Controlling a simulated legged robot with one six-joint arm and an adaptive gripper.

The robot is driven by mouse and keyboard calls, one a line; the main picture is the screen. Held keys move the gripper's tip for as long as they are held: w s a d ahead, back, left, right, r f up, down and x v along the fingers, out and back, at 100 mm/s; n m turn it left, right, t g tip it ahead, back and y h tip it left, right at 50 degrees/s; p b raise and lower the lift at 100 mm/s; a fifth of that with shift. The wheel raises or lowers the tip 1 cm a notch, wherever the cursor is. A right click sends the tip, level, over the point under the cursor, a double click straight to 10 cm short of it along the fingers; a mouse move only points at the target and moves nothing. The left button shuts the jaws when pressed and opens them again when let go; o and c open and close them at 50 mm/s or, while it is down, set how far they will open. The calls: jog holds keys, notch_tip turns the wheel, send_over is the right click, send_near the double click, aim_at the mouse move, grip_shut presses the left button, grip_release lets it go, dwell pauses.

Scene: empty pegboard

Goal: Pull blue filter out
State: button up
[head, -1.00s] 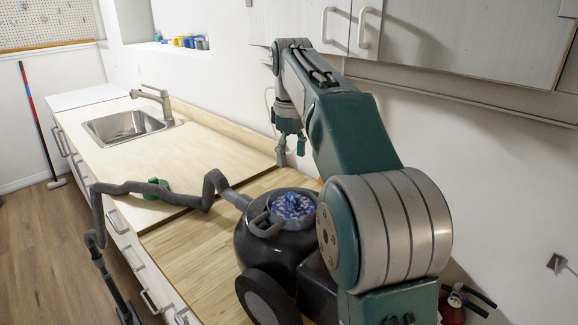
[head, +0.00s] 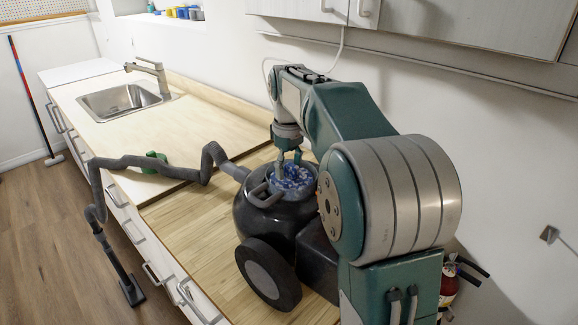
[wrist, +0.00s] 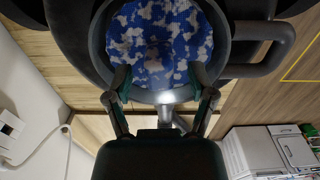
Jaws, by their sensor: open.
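The blue filter (head: 293,178), blue with white patches, sits in the round top opening of the black vacuum cleaner (head: 262,217) on the wooden counter. It also fills the top middle of the wrist view (wrist: 158,45), inside the dark rim. My gripper (head: 289,158) points down just above the far side of the filter. In the wrist view my gripper (wrist: 161,78) is open, its two fingers apart at the lower edge of the filter, with nothing between them. I cannot tell whether the fingertips touch it.
A curved handle (head: 264,195) rises beside the opening, and a grey hose (head: 150,165) runs left over the counter edge. A wall and overhead cabinets (head: 440,25) stand close behind my arm.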

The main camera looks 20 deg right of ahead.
aim_at(289, 164)
grip_shut()
jog(key=shift+r, duration=3.25)
